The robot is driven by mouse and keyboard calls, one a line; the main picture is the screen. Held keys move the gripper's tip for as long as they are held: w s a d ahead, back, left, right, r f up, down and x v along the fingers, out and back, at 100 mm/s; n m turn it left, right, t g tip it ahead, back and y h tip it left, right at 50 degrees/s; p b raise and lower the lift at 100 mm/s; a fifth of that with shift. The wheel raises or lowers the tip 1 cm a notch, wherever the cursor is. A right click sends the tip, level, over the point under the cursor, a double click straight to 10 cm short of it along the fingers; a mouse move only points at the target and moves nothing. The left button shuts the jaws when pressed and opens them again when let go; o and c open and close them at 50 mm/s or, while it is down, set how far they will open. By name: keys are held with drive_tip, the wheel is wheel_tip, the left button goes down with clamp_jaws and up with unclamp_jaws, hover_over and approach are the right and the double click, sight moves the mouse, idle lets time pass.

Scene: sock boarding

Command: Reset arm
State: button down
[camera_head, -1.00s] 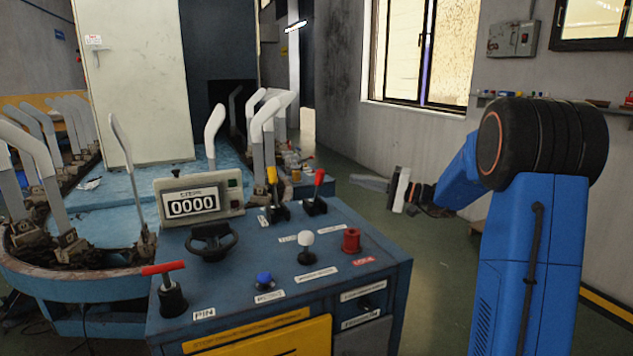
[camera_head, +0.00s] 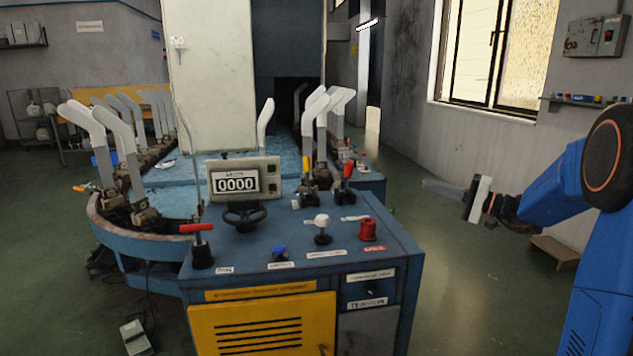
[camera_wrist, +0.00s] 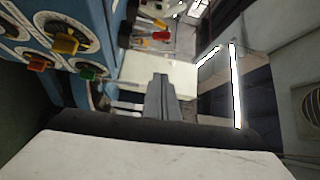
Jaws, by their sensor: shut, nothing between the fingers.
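My blue arm is at the right edge of the head view, with the elbow joint high. My gripper (camera_head: 474,198) is at the end of the forearm, to the right of the blue control console (camera_head: 403,262) and apart from it. In the wrist view my gripper's fingers (camera_wrist: 162,97) stand together as one narrow grey shape with nothing between them. The boarding machine's blue table (camera_head: 120,228) with several white upright sock forms (camera_head: 92,132) stands to the left and behind the console.
The console carries a 0000 display (camera_head: 237,182), a handwheel (camera_head: 247,215), a red T-handle (camera_head: 198,240), levers and knobs. Open green floor (camera_head: 470,290) lies between the console and my arm. A foot pedal (camera_head: 135,338) sits at lower left. A wooden block (camera_head: 555,251) lies by the right wall.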

drive_tip(key=s+a+f+n+g+h, duration=0.2)
drive_tip(key=s+a+f+g, duration=0.15)
drive_tip(key=s+a, duration=0.6)
drive_tip(key=s+a+f+n+g+h, duration=0.15)
drive_tip(key=s+a+g+h, duration=0.35)
drive_tip(key=s, duration=0.8)
drive_tip(key=s+d+f+h, duration=0.2)
drive_tip(key=s+d+f, duration=0.1)
drive_tip(key=s, duration=0.4)
drive_tip(key=s+d+f+n+t+h, duration=0.1)
drive_tip(key=s+d+f+h, duration=0.1)
drive_tip(key=s, duration=0.6)
drive_tip(key=s+d+f+n+t+h, duration=0.1)
drive_tip(key=s+d+f+h, duration=0.2)
drive_tip(key=s, duration=0.5)
wheel_tip(320, 180, down, 2)
drive_tip(key=shift+s+d+f+h, duration=0.1)
drive_tip(key=shift+s+d+h, duration=0.15)
drive_tip(key=shift+h, duration=0.45)
